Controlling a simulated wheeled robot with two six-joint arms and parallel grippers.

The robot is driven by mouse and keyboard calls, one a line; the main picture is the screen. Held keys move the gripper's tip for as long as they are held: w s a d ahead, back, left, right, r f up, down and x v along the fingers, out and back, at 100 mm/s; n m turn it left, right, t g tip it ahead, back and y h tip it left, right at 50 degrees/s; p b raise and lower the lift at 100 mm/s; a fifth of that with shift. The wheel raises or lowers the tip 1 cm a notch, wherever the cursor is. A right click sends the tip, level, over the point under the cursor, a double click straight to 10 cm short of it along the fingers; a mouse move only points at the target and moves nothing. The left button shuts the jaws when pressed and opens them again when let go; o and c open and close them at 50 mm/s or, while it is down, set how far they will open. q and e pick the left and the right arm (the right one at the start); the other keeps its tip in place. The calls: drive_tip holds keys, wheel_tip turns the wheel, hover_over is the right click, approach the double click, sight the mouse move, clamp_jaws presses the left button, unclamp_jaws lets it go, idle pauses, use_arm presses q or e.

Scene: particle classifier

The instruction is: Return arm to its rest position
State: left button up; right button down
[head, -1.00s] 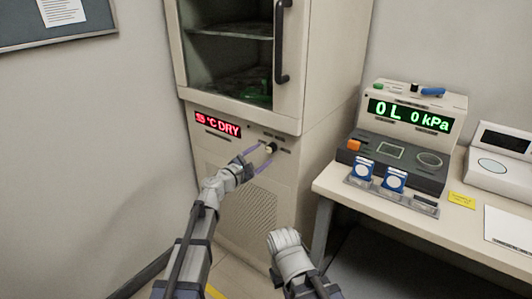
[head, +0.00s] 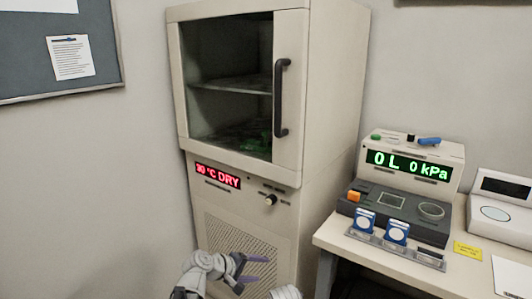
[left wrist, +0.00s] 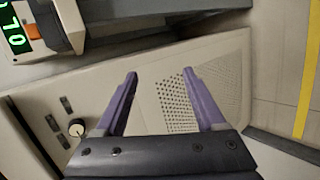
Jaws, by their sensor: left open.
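My left gripper (head: 262,270) is low in the head view, in front of the vent grille of a beige drying cabinet (head: 340,90). Its two purple fingers are apart with nothing between them. In the head view the dial (head: 270,200) sits above and apart from the gripper. My right arm shows only as a small grey piece at the bottom edge; its gripper is not visible.
The cabinet's red display (head: 217,176) reads "DRY". A desk (head: 345,240) at the right carries a device with a green display (head: 408,166) and two blue-and-white discs in a holder. A notice board (head: 60,85) hangs at the left. Floor shows right of the cabinet in the wrist view.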

use_arm(q)
drive_tip(key=s+a+f+m+g+y, duration=0.3)
drive_tip(key=s+a+f+m+y, duration=0.15)
drive_tip(key=s+a, duration=0.3)
drive_tip(key=s+a+f+m+g+y, duration=0.35)
drive_tip(key=s+a+f, duration=0.2)
drive_tip(key=s, duration=0.25)
drive_tip(key=s+d+r+m+p, duration=0.1)
drive_tip(key=s+d+r+p, duration=0.1)
drive_tip(key=r+p, duration=0.6)
drive_tip(key=s+d+r+m+y+p, duration=0.1)
drive_tip(key=d+r+p, duration=0.3)
drive_tip(key=r+p, duration=0.4)
drive_tip(key=s+d+r+m+p, duration=0.1)
drive_tip(key=s+d+r+p, duration=0.2)
drive_tip(key=r+p, duration=0.5)
drive_tip(key=shift+d+r+m+g+y, duration=0.3)
drive_tip(key=shift+d+r+g+y, duration=0.1)
drive_tip(key=shift+d+r, duration=0.2)
drive_tip(key=shift+s, duration=0.1)
